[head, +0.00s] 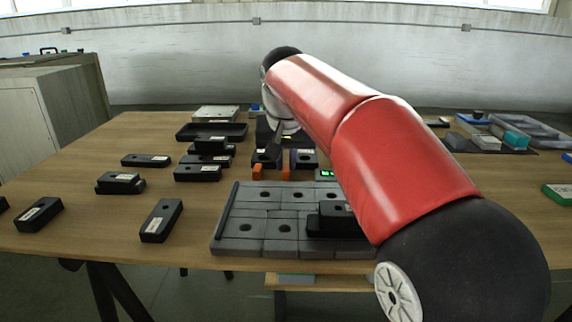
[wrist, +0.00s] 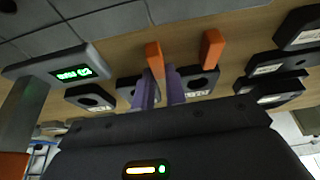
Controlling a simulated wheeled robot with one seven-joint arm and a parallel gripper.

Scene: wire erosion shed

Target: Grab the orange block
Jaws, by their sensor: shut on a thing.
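Two upright orange blocks show near the middle of the table. One orange block (head: 286,173) is at the tips of my gripper (wrist: 160,75); in the wrist view this block (wrist: 154,58) sits between the two purple fingers, which are shut on it. The other orange block (head: 258,172) stands a short way to the left in the head view, apart from my fingers; in the wrist view it (wrist: 212,48) is on the right. My arm comes in from the right in the head view and the fingers are partly hidden there. I cannot tell whether the held block touches the table.
Black labelled blocks with holes (head: 265,157) stand close behind the orange blocks. A grey display with green digits (wrist: 72,70) is beside them. A grey slotted plate (head: 235,228) lies in front. More black parts (head: 162,220) spread left, trays (head: 520,130) at the right.

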